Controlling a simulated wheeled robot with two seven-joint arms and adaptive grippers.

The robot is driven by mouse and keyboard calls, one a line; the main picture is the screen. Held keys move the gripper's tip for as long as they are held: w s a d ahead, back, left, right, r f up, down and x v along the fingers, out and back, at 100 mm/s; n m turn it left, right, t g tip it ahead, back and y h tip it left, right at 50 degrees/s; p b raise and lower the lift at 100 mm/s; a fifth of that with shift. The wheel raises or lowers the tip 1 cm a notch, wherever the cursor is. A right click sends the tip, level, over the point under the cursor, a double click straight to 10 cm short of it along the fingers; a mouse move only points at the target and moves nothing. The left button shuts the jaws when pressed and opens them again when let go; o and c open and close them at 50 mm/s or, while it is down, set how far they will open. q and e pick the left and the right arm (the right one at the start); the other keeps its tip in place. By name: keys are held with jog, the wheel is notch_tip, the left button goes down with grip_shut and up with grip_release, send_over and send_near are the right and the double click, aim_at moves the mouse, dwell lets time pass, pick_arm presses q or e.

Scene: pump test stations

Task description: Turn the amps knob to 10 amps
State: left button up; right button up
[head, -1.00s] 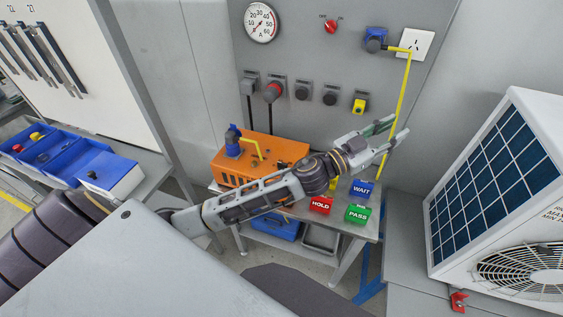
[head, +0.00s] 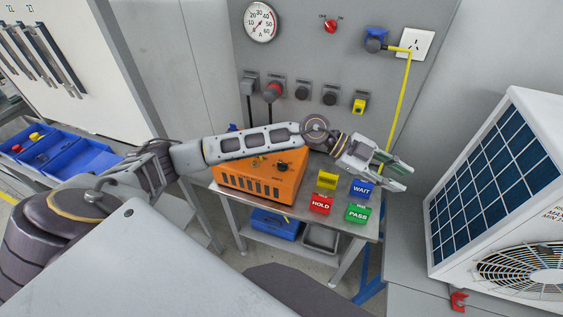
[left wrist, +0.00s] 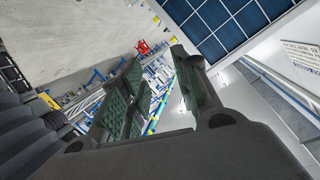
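The orange unit (head: 262,184) stands on the small metal table. A red rotary knob (head: 331,26) marked OFF is on the grey wall panel, right of a round dial marked A (head: 260,22). My left gripper (head: 398,177) is open and empty, above the right side of the table, apart from these knobs. Its spread fingers also show in the left wrist view (left wrist: 160,75). My left arm hides the back of the orange unit. My right gripper is out of view.
Red HOLD (head: 320,204), green PASS (head: 357,214), blue WAIT (head: 361,189) and yellow (head: 327,179) blocks sit on the table (head: 300,214) below my gripper. A yellow cable (head: 398,105) hangs from the wall plug. A white unit with a solar panel (head: 490,160) stands right.

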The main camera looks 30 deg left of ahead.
pick_arm(q)
jog(key=w+a+f+g+y, duration=0.1)
jog(key=a+f+y, duration=0.3)
jog(key=a, duration=0.2)
jog(key=n+y, duration=0.7)
jog(key=y, duration=0.4)
send_over(282, 165)
jog(key=shift+w+a+f+g, duration=0.2)
jog(key=shift+a+f+g, duration=0.2)
jog(key=shift+f, duration=0.15)
jog(key=shift+f, duration=0.1)
notch_tip(282, 165, down, 12)
jog(key=shift+f+p, duration=0.1)
jog(key=shift+p, duration=1.15)
jog(key=shift+f, duration=0.7)
jog(key=shift+c, duration=0.5)
